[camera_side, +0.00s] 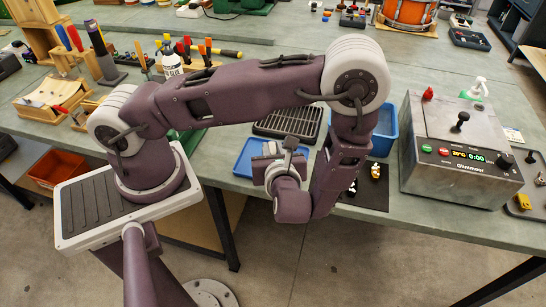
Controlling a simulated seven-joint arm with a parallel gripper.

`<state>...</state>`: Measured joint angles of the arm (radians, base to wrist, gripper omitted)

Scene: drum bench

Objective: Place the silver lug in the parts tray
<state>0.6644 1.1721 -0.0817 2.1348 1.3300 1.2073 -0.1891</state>
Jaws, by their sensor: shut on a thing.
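My gripper (289,146) is at the front of the bench, above the right part of a shallow blue tray (244,163). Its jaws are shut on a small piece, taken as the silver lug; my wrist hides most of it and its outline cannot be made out. The blue tray looks like the parts tray, and my gripper and wrist cover part of it. I cannot tell whether the held piece touches the tray.
A black slotted rack (288,122) lies behind the blue tray. A deeper blue bin (387,128) stands to the right, partly behind my arm. A black mat (374,194) with small gold and white parts lies before it. A grey control machine (457,155) stands further right.

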